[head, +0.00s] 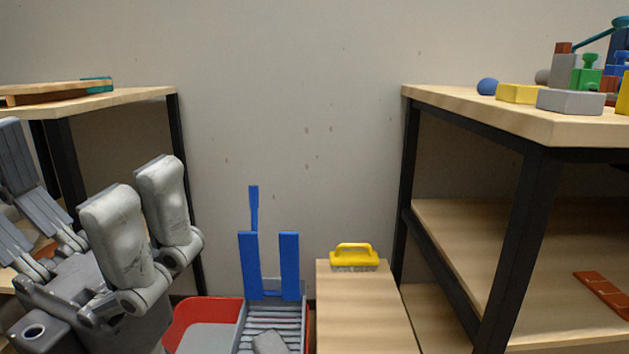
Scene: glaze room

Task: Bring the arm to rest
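My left gripper (82,172) is at the lower left of the head view, with its fingers pointing up. Its pale grey fingers stand well apart from a darker ribbed finger at the left edge, so it is open. Nothing shows between the fingers. Its dark grey palm is low in the picture, and the rest of the arm is out of view. My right gripper is not in view.
A wooden-topped table (133,97) stands behind the gripper. A right shelf unit (470,112) carries blocks. Between them are a red tub (190,318), a blue upright frame (248,262) and a wooden surface (362,312) with a yellow-handled brush (354,254).

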